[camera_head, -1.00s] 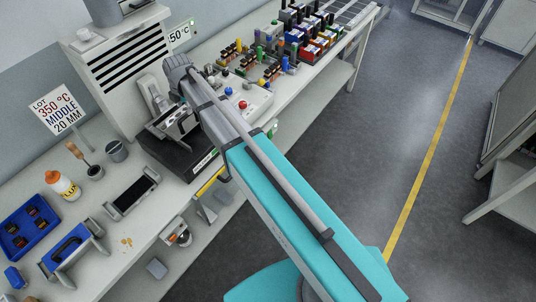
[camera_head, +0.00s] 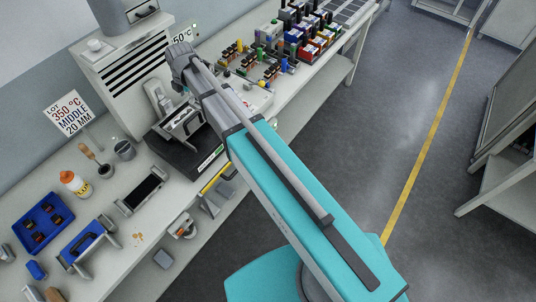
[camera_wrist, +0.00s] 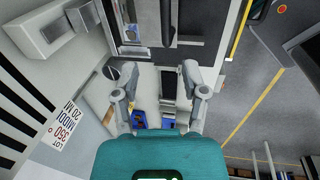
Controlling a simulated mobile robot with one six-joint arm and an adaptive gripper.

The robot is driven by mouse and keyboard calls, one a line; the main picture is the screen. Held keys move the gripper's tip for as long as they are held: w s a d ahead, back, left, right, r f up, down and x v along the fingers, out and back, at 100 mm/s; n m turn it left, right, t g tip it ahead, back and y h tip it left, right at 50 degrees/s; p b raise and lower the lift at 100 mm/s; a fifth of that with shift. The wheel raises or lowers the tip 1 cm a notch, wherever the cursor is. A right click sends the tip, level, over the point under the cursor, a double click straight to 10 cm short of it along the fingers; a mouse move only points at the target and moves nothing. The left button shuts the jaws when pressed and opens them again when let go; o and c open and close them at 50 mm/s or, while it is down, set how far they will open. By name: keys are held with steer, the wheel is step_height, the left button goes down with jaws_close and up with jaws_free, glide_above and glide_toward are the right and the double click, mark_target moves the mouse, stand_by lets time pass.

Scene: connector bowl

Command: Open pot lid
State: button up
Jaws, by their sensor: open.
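A small dark grey round pot (camera_head: 124,149) with what looks like a flat lid stands on the bench beside a brush holder. A dark round top, likely this pot, shows in the wrist view (camera_wrist: 121,71), near the left fingertip. My gripper (camera_wrist: 158,76) is open and empty in the wrist view, its two fingers pointing up the picture, apart from each other. It is above the bench; I cannot tell its exact height.
A black machine with metal parts (camera_head: 186,158) stands right of the pot. A sign (camera_head: 68,113) stands behind. Crowded fixtures (camera_head: 262,68) fill the bench's far part.

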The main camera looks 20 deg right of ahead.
steer(key=s+d+f+m+g+b, duration=0.1)
steer(key=s+d+f+m+b, duration=0.8)
steer(key=d+f+m+b, duration=0.1)
steer(key=s+d+f+m+h+b, duration=0.1)
steer(key=s+d+f+m+b, duration=0.9)
steer(key=d+m, duration=0.3)
steer(key=shift+s+d+f+m+g+b, duration=0.25)
steer(key=shift+d+f+m+g+b, duration=0.15)
steer(key=shift+f+m+b, duration=0.6)
stand_by(0.4)
steer(key=shift+r, duration=0.3)
steer(key=w+a+r+m+t+p, duration=0.1)
steer(key=w+a+r+m+p, duration=0.4)
steer(key=w+a+r+p, duration=0.4)
steer(key=w+a+r+m+y+p, duration=0.1)
steer(key=w+a+r+m+p, duration=0.5)
steer(key=a+r+p, duration=0.8)
steer(key=w, duration=0.3)
steer(key=shift+w+r+t+p, duration=0.3)
steer(key=shift+t, duration=0.1)
